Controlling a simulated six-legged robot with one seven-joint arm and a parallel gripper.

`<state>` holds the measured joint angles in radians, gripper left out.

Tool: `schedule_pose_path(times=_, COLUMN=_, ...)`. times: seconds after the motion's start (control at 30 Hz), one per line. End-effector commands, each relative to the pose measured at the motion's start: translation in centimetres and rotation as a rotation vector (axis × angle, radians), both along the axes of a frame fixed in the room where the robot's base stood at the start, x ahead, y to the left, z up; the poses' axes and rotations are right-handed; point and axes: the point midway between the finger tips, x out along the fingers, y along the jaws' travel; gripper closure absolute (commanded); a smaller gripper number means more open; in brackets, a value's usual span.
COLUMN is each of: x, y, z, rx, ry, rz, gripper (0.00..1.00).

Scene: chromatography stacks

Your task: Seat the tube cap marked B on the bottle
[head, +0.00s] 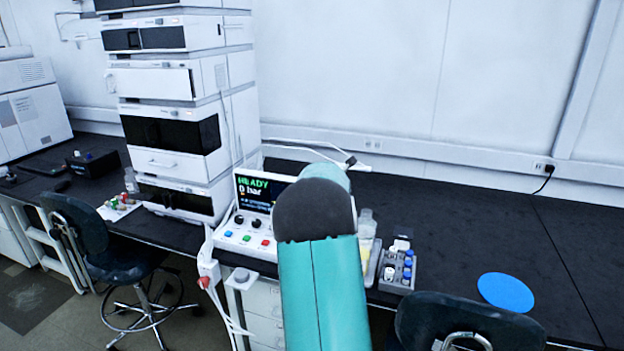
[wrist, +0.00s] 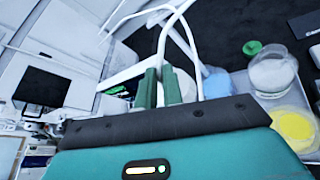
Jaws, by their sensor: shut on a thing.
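My gripper (wrist: 161,88) shows in the wrist view as two upright green fingers, close together. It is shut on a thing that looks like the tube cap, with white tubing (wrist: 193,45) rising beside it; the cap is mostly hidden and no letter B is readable. To its right stand a clear bottle (wrist: 272,72) with white contents and a container of yellow liquid (wrist: 295,128), apart from the fingers. In the head view the clear bottle (head: 367,222) shows just right of my arm, which hides my gripper there.
A control box (head: 245,240) with a lit screen reading 0 bar stands left of my arm. A grey vial rack (head: 397,270) stands right of the bottle. A green cap (wrist: 252,47) lies behind the bottle. The bench is clear around a blue disc (head: 506,292).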

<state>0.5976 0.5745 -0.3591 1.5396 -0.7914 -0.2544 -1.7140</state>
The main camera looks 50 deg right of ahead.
Motion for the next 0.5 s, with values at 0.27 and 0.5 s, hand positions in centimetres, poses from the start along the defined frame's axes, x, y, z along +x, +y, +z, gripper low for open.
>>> schedule_pose_path(times=0.27, x=-6.3, y=-8.9, z=-2.9, rx=0.003, ry=0.015, rz=-0.261, gripper=1.0)
schedule_pose_path(times=0.5, x=-8.8, y=-11.6, z=-3.6, rx=-0.002, ry=0.019, rz=-0.353, gripper=1.0)
